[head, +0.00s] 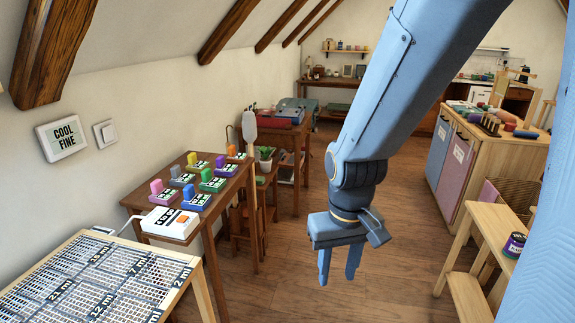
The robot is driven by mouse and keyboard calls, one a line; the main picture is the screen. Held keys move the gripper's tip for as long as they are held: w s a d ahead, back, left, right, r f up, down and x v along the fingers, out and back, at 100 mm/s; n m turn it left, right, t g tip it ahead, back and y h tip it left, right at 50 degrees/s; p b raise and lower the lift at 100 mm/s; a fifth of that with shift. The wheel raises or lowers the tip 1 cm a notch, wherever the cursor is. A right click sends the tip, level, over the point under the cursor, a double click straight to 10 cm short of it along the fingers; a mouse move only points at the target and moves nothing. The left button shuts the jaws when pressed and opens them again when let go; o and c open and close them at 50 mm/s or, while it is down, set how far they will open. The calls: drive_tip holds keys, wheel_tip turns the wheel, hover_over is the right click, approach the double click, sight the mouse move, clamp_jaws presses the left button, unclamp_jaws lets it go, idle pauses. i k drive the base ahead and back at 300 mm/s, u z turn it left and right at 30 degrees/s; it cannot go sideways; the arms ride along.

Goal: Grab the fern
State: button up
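A small green plant in a white pot (265,164) stands on a low wooden stand behind the dark wooden table on the left; it is the only fern-like plant I can make out. It is small in the head view, so its leaves are not clear. My gripper (338,272) hangs pointing down over the wooden floor, right of the plant and nearer to me. Its two fingers are apart with nothing between them.
A gridded table (100,285) is front left. A cabinet (455,160) and wooden steps (490,225) stand right. Floor between is clear.

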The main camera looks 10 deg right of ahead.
sight(265, 162)
drive_tip(key=z, duration=0.7)
drive_tip(key=i, duration=1.1)
drive_tip(key=z, duration=0.6)
drive_tip(key=i, duration=1.35)
drive_tip(key=u, duration=1.05)
drive_tip(key=i, duration=0.8)
drive_tip(key=u, duration=0.7)
